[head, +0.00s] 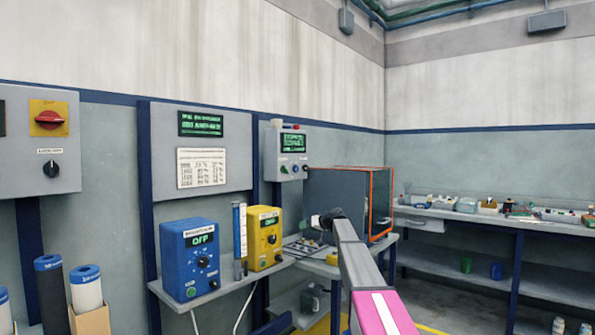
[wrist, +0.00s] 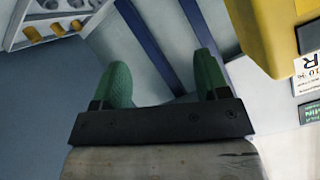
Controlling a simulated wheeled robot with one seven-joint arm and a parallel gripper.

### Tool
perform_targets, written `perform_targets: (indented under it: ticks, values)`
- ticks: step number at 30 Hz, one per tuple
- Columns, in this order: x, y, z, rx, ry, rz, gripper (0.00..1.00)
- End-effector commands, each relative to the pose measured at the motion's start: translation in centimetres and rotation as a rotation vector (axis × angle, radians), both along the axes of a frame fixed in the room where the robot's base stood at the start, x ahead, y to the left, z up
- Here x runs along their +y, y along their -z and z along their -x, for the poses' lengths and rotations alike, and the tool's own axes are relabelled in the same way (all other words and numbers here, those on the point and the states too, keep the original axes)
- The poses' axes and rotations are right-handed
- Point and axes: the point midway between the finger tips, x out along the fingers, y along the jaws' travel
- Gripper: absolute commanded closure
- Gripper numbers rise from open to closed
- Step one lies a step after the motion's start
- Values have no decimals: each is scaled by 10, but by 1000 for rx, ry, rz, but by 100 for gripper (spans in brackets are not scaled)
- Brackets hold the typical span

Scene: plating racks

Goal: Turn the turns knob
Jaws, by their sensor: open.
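Several control boxes carry knobs, and their labels are too small for me to tell which is the turns knob. A blue box (head: 170,265) with a green display has a dark knob (head: 203,261). A yellow box (head: 253,255) beside it also has a display and a knob (head: 271,239). A grey wall box (head: 272,150) carries small knobs under its display. In the wrist view my gripper (wrist: 163,82) has two green fingertips spread apart with nothing between them. A yellow box (wrist: 266,35) is close to the right finger, and I see no knob there.
A dark cabinet with an orange frame (head: 368,200) stands behind my arm. A grey panel with a red switch (head: 48,117) is at the left.

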Motion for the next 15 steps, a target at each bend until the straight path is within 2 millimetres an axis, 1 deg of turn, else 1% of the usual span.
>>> perform_targets:
  ticks: [1, 2, 3, 5, 6, 7, 9, 10, 12, 15]
  values:
    - [-8, -46, -40, -67, -5, -29, 32]
    - [-11, -69, -53, -105, -7, -46, 32]
    - [-15, -100, -70, -155, -10, -67, 32]
    - [-21, -144, -91, -223, -15, -95, 32]
    - [-25, -169, -102, -264, -16, -113, 32]
    - [-27, -188, -109, -292, -16, -125, 32]
    - [-33, -222, -122, -345, -17, -147, 32]
    - [-35, -235, -126, -363, -17, -155, 32]
    - [-38, -255, -132, -395, -17, -168, 32]
    - [-40, -269, -135, -417, -16, -178, 32]
